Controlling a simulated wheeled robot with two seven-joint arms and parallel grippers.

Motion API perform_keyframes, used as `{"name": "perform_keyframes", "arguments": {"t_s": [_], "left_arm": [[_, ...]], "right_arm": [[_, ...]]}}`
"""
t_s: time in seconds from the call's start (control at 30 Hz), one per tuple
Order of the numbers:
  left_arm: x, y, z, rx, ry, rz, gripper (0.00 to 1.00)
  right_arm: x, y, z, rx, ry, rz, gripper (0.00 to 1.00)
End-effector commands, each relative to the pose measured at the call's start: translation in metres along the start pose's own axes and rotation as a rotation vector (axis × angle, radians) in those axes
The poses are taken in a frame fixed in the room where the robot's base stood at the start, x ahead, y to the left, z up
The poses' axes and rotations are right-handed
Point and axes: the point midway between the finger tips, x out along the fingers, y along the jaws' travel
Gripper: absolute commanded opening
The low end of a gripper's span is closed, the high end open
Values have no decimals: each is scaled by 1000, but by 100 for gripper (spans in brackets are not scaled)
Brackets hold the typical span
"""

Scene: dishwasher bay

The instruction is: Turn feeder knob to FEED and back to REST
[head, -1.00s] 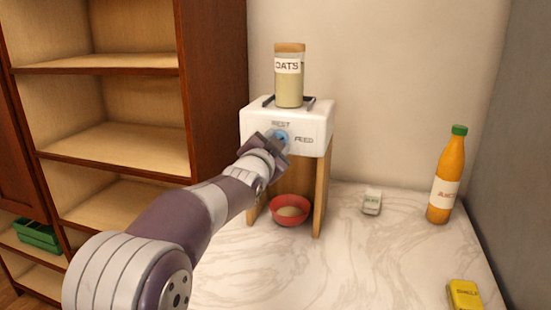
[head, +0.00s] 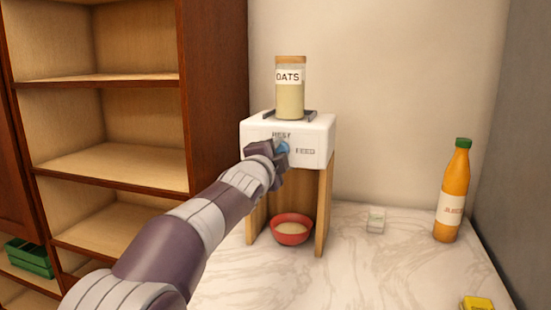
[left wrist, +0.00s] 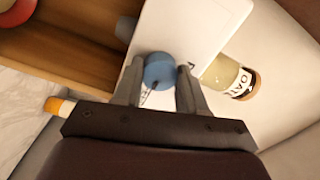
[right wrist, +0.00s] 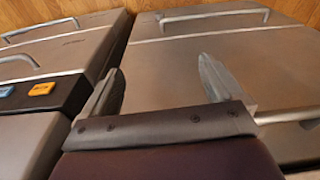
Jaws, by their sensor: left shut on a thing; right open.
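The white feeder (head: 310,135) stands on a wooden frame, with REST marked above its knob and FEED to the right. The blue knob (head: 285,147) is on its front face, partly hidden by my gripper. My left gripper (head: 277,149) is shut on the knob. The left wrist view shows the round blue knob (left wrist: 160,70) between the two fingers; which mark it points to I cannot tell. An oats jar (head: 290,92) stands upright on top. A red bowl (head: 292,237) with pale contents sits below. My right gripper (right wrist: 160,85) is open and empty.
An orange bottle (head: 452,195), a small pale box (head: 376,220) and a yellow item (head: 477,303) stand on the marble counter (head: 365,265). Wooden shelves (head: 110,165) rise at left, with a green crate (head: 28,257). Metal units with handles (right wrist: 210,60) are behind my right gripper.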

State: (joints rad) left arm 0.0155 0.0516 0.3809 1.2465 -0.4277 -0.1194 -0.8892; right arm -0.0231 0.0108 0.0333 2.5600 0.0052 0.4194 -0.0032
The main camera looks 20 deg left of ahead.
Motion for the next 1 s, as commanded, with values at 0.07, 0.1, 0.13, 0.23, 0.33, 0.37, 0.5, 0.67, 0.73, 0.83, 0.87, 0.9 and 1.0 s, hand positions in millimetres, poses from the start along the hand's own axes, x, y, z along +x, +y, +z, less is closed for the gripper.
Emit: {"name": "perform_keyframes", "arguments": {"t_s": [0.07, 0.1, 0.13, 0.23, 0.33, 0.37, 0.5, 0.67, 0.73, 0.83, 0.87, 0.9, 1.0], "left_arm": [[0, 2, 0, 8, 0, 3, 11], [0, 2, 0, 10, 0, 3, 11], [0, 1, 0, 12, 0, 3, 11], [0, 1, 0, 13, 0, 3, 11], [0, 1, 0, 13, 0, 3, 11], [0, 1, 0, 13, 0, 3, 11], [0, 2, 0, 12, 0, 3, 54], [0, 1, 0, 11, 0, 2, 67], [0, 1, 0, 11, 0, 2, 67], [-1, 1, 0, 11, 0, 1, 67], [-2, 1, 0, 10, 0, 1, 67], [-5, 1, 0, 11, 0, 0, 67], [-20, 1, 0, 11, 1, -2, 67]], "right_arm": [[1, 0, 0, 0, 0, 0, 94], [1, 0, 0, 0, 0, 0, 94], [1, 0, 0, 0, 0, 0, 94], [1, 0, 0, 0, 0, 0, 94], [1, 0, 0, 0, 0, 0, 94], [1, 0, 0, 0, 0, 0, 94], [1, 0, 0, 0, 0, 0, 94], [1, 0, 0, 0, 0, 0, 94], [1, 0, 0, 0, 0, 0, 94], [1, 0, 0, 0, 0, 0, 94], [2, 0, 0, 0, 0, 0, 94], [3, 0, 0, 0, 0, 0, 94], [8, 0, 1, 0, 0, 0, 94]]}}
